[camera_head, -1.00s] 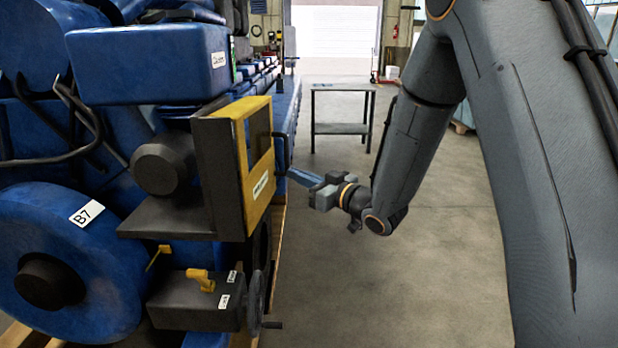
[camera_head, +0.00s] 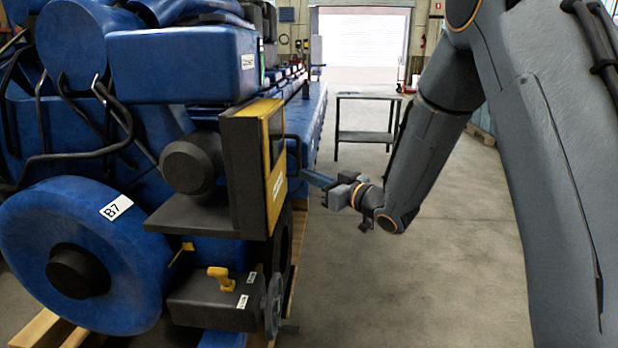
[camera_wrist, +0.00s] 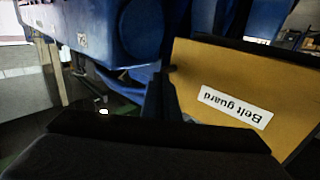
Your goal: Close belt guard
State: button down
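The belt guard (camera_head: 277,190) is a yellow panel with a dark edge and a window-like opening, standing upright at the front right of the blue engine. In the wrist view its labelled yellow face (camera_wrist: 235,92) fills the right side, with the text upside down. My gripper (camera_head: 316,180) is just right of the guard in the head view, pointing left towards it. A dark upright part beside the guard's edge in the wrist view may be a finger or a handle. Contact and finger opening cannot be made out.
The blue engine (camera_head: 170,70) fills the left, with a large wheel marked B7 (camera_head: 75,255). Below the guard is a dark box (camera_head: 215,302) with a yellow handle and a handwheel (camera_head: 273,305). A table (camera_head: 366,137) stands behind. The floor to the right is open.

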jog(key=shift+a+r, duration=0.1)
jog(key=shift+r, duration=0.05)
jog(key=w+d+b+v, duration=0.1)
jog(key=b+v, duration=0.1)
jog(key=v, duration=1.2)
jog(key=s+d+f+m+g+h, duration=0.2)
jog(key=d+f+m+h, duration=0.4)
jog(key=d+f+h, duration=0.5)
jog(key=s+f+m+g+h, duration=0.1)
jog(key=s+g, duration=0.3)
jog(key=s, duration=0.7)
jog(key=s+d+f+m+g+h, duration=0.1)
jog(key=s+f+m+g, duration=0.1)
jog(key=s, duration=0.9)
jog(key=f+g, duration=0.1)
jog(key=g, duration=0.1)
jog(key=shift+s+d+m+g+h, duration=0.2)
jog(key=shift+s+m+g+h, duration=0.1)
jog(key=shift+m+g, duration=0.1)
